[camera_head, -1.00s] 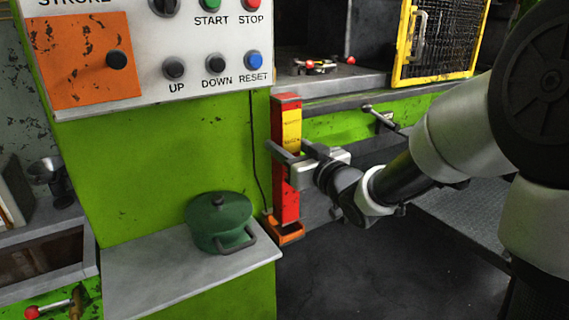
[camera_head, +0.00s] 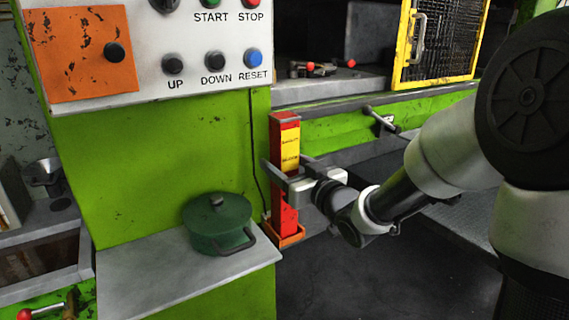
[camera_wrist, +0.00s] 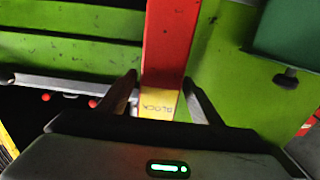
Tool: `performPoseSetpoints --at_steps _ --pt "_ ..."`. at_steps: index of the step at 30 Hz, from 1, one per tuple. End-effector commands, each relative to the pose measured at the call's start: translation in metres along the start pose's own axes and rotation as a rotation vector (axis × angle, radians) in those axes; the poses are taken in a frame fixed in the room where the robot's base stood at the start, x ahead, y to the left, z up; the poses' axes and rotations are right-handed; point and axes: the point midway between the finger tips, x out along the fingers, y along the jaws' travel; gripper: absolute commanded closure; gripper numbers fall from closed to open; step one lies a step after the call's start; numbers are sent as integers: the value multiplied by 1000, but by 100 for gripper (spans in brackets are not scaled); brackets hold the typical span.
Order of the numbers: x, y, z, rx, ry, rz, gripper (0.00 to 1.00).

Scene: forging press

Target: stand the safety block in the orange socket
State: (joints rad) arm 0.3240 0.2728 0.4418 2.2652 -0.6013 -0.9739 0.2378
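The safety block (camera_head: 286,150) is a tall red bar with a yellow label. It stands upright with its lower end in the orange socket (camera_head: 291,240), beside the green press column. The socket's inside is hidden. My gripper (camera_head: 284,163) is around the block at mid-height, one finger on each side. In the wrist view the block (camera_wrist: 167,45) runs between my two fingers (camera_wrist: 160,80), with gaps showing beside its yellow part. My gripper looks open.
A green lidded pot (camera_head: 218,225) stands on the grey shelf (camera_head: 165,285) left of the block. The control panel (camera_head: 190,45) is above it. A lever (camera_head: 381,120) sticks out right of the block, below the press bed. A yellow mesh guard (camera_head: 440,40) is further back.

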Motion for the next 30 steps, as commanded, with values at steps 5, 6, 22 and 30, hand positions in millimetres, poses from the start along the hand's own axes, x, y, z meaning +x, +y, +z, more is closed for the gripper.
performPoseSetpoints --at_steps 5,6,22,30 --pt "0 0 -3 0 0 0 41" --pt "0 0 -6 0 0 0 41" --pt "-101 1 1 -5 3 2 41" --pt "-120 0 -2 -1 1 0 41"
